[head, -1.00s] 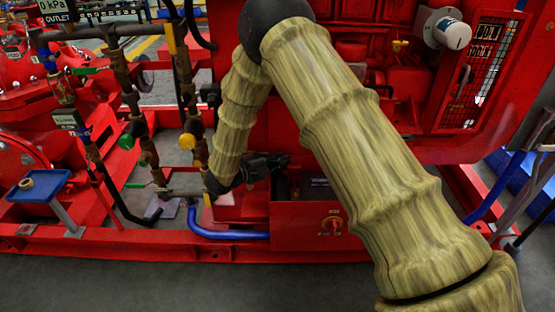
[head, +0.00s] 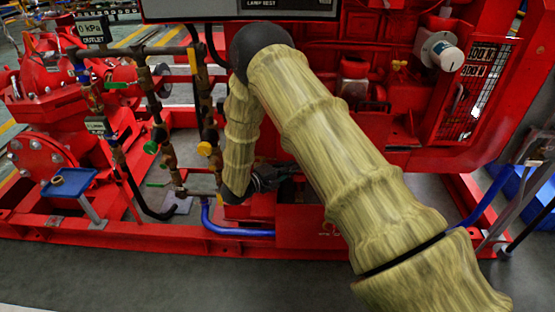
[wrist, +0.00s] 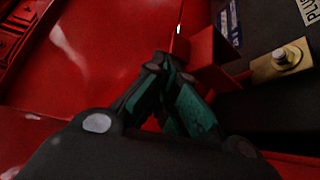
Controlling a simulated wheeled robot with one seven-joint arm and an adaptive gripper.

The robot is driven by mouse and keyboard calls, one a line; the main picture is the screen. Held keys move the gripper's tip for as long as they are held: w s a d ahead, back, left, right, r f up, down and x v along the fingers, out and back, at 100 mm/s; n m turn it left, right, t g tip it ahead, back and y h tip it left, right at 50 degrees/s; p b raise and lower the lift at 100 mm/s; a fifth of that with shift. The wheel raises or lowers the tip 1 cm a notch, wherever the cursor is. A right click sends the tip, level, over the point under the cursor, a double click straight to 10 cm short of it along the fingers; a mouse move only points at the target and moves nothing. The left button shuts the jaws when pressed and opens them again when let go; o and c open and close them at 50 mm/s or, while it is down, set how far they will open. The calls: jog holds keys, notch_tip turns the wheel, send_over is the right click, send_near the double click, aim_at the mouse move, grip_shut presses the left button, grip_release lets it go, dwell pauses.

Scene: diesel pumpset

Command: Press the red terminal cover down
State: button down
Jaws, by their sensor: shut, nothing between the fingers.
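The red terminal cover (wrist: 212,62) appears in the wrist view as a small red block with an upright flap, beside a dark battery top (wrist: 285,105). My gripper (wrist: 165,62) is shut and empty. Its fingertips are at the cover's left side, very close to it; I cannot tell whether they touch. In the head view my gripper (head: 290,172) is low at the red base, at the back of a red box (head: 300,222). The cover cannot be made out there, and my arm hides part of the area.
A metal terminal with a bolt (wrist: 284,58) lies right of the cover. In the head view, valve pipework (head: 165,150) stands left of my arm, a blue hose (head: 235,232) runs low beside the box, and the red engine body (head: 400,145) is behind. The grey floor in front is clear.

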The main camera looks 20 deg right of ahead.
jog(key=shift+s+a+f+p, duration=0.15)
jog(key=shift+s+a+p, duration=0.6)
jog(key=shift+p, duration=0.6)
jog(key=shift+s+a+f+p, duration=0.1)
jog(key=shift+s+a+p, duration=0.35)
jog(key=shift+s+p, duration=0.8)
jog(key=shift+s+a+f+p, duration=0.15)
jog(key=shift+s+a+p, duration=0.5)
jog(key=shift+p, duration=0.85)
jog(key=f+v, duration=0.1)
jog(key=v, duration=1.1)
jog(key=shift+r, duration=0.4)
jog(key=shift+s, duration=0.1)
